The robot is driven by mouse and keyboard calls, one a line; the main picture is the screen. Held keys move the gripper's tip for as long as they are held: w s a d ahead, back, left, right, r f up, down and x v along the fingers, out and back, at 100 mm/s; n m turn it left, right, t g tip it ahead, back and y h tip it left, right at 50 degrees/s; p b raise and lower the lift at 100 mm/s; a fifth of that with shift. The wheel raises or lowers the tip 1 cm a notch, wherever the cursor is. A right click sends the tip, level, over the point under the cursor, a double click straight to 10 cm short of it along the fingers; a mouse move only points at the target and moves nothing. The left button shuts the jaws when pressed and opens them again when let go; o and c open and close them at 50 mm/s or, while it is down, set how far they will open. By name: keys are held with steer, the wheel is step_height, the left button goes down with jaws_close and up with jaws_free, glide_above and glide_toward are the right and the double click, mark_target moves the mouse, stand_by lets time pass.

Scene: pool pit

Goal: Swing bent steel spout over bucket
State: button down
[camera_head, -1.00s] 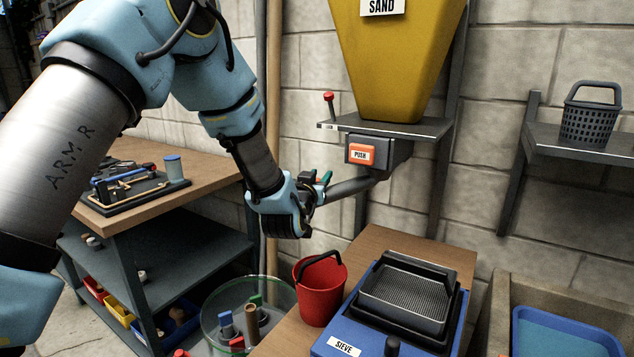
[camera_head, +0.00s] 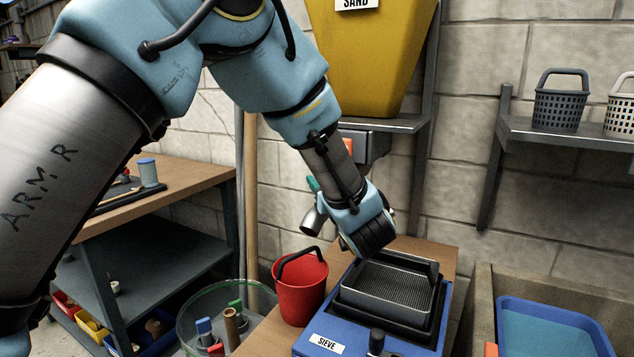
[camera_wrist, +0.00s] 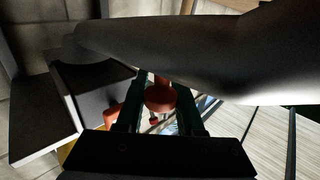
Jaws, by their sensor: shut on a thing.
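The bent steel spout (camera_head: 313,221) shows only in part beside my wrist. Its open end points down and left, above the red bucket (camera_head: 302,292) in the head view. In the wrist view the spout's grey pipe (camera_wrist: 170,45) crosses the upper half. My gripper (camera_wrist: 160,103) has dark, green-edged fingers shut on a red knob (camera_wrist: 160,96) just below the pipe. In the head view my wrist hides most of the grip and the rest of the spout. The bucket stands upright on the wooden bench, its dark handle raised.
A blue sieve (camera_head: 325,343) with a grey mesh tray (camera_head: 390,287) sits right of the bucket, close under my wrist. The yellow sand hopper (camera_head: 370,60) is behind my arm. A clear round tub (camera_head: 190,335) with tools stands at left, a stone sink (camera_head: 478,310) at right.

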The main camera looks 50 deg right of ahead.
stand_by(0.3)
steer(key=c, duration=0.5)
jaws_free()
steer(key=shift+c, duration=0.2)
steer(key=shift+s, duration=0.1)
steer(key=b+v, duration=0.2)
steer(key=v, duration=0.8)
steer(key=shift+s+a+b, duration=0.2)
steer(key=shift+s+b, duration=0.05)
steer(key=shift+b, duration=0.05)
